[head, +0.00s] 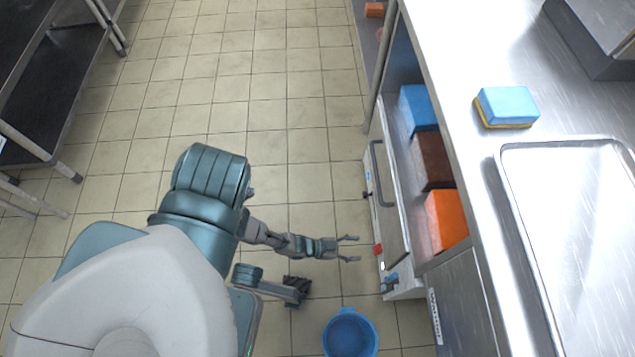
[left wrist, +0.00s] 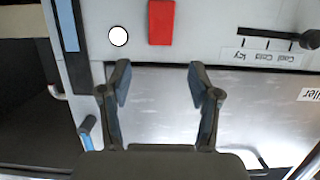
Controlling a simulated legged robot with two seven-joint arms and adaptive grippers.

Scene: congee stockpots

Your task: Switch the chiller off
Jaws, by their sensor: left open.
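The chiller (head: 395,205) is a pale metal front with a bar handle under the counter's left edge. A red switch (head: 378,249) is on its panel, with a small white round light (head: 383,266) beside it. In the left wrist view the red switch (left wrist: 161,22) is a plain upright rectangle at the top, and the white round light (left wrist: 118,36) is left of it. I cannot tell the switch's position. My left gripper (head: 350,249) is open and empty, facing the panel just short of the switch. Its fingertips (left wrist: 159,80) are spread below the switch.
A slider (left wrist: 308,39) with a dark knob and printed labels is right of the switch. A blue bucket (head: 349,335) stands on the floor near the chiller. A sponge (head: 508,106) and a metal tray (head: 510,165) lie on the counter.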

